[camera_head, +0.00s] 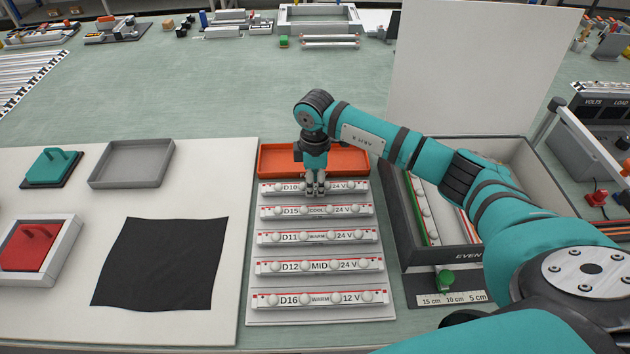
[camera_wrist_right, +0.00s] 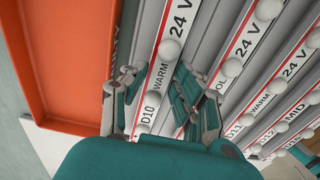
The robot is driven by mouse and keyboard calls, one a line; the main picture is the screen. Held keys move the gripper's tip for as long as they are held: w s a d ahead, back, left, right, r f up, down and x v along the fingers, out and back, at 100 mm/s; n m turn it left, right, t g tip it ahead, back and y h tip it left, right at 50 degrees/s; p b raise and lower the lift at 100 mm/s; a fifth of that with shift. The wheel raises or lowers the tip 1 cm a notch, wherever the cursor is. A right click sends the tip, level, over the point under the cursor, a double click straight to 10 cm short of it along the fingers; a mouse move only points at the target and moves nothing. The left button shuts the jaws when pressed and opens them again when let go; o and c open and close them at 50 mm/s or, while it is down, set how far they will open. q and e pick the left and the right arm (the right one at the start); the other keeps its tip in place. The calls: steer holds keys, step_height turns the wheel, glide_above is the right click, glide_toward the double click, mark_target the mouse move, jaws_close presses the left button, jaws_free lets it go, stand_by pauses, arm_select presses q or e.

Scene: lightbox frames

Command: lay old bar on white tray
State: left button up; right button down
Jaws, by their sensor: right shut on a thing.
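My right gripper (camera_head: 315,187) points down over the rearmost bar of the rack and is shut on it. This is the D10 bar (camera_head: 343,187), white with red edges and round bulbs; it reads D10, WARM, 24 V in the right wrist view (camera_wrist_right: 157,72). The bar appears to sit in its rack slot. The fingers cover part of its label. No tray is clearly white: a grey empty tray (camera_head: 133,184) lies at the left, and an orange tray (camera_head: 270,160) lies just behind the rack. No bar is visibly marked old. My left gripper is not in view.
The rack (camera_head: 320,318) also holds bars D15, D11, D12 and D16. A black cloth (camera_head: 160,265) lies left of it. An open dark case (camera_head: 400,215) with a raised lid (camera_head: 480,65) stands right, under my arm. A red-lidded box (camera_head: 30,247) is far left.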

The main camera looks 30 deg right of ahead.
mark_target(315, 184)
steer(key=shift+f, duration=0.15)
steer(key=c, duration=1)
jaws_free()
steer(key=shift+r, duration=0.55)
step_height(315, 184, up, 11)
steer(key=b, duration=0.2)
steer(key=shift+r+b, duration=0.2)
steer(key=shift+b, duration=0.1)
